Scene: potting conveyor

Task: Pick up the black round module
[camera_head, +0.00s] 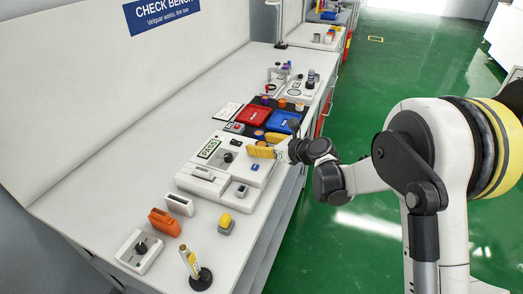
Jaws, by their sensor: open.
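I cannot tell for sure which thing is the black round module. A black round knob-like piece (228,157) sits on the white device (203,174) with a PASS display, just left of my gripper. Another black round piece (141,247) sits on a white box (131,258) at the near left. My gripper (260,152), with yellow fingers, is over the right part of the PASS device. It is open, and nothing shows between its fingers. It hides part of the bench behind it.
A red tray (254,116) and a blue tray (283,120) lie beyond my gripper. An orange block (164,222), a yellow-topped grey block (225,223) and a stick on a black round base (201,281) stand nearer.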

